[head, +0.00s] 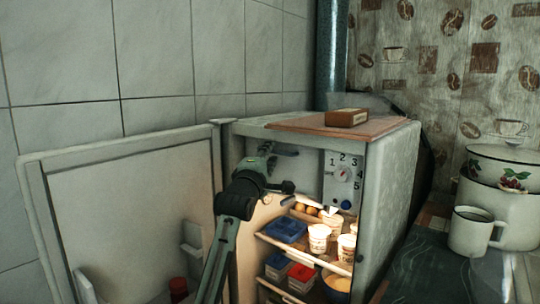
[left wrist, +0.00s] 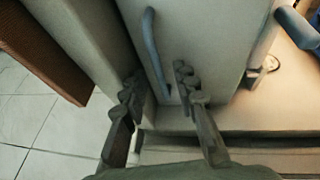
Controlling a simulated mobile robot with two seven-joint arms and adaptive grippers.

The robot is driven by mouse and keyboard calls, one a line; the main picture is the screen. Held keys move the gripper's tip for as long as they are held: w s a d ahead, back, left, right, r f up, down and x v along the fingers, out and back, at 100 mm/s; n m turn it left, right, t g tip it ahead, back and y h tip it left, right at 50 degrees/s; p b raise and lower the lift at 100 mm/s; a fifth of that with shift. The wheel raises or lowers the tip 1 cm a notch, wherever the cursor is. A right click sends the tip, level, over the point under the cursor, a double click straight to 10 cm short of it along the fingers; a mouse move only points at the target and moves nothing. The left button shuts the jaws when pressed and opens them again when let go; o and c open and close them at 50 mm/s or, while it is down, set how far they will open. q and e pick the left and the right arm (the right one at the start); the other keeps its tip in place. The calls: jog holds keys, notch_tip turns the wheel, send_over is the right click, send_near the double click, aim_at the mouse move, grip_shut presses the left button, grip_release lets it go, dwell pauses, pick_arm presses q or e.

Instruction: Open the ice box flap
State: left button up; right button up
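The refrigerator (head: 392,180) stands open, and the ice box is at the top left of its lit inside. The ice box flap (head: 307,172) looks closed, partly hidden behind my left gripper (head: 274,174). In the left wrist view a pale panel that looks like the flap (left wrist: 215,45) fills the middle, with a curved grey handle (left wrist: 152,45) on it. My left gripper (left wrist: 157,80) has its fingers spread, one on each side of the handle's near end. Nothing is gripped between them; contact with the handle cannot be told. My right gripper is not in view.
The open refrigerator door (head: 125,205) is on the left. A numbered dial panel (head: 342,178) is right of the ice box. Shelves below hold white cups (head: 319,238), a blue container (head: 285,229) and a red one (head: 301,277). A mug (head: 470,231) and enamel pot stand right.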

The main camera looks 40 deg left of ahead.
pick_arm(q)
grip_shut()
dwell(0.3)
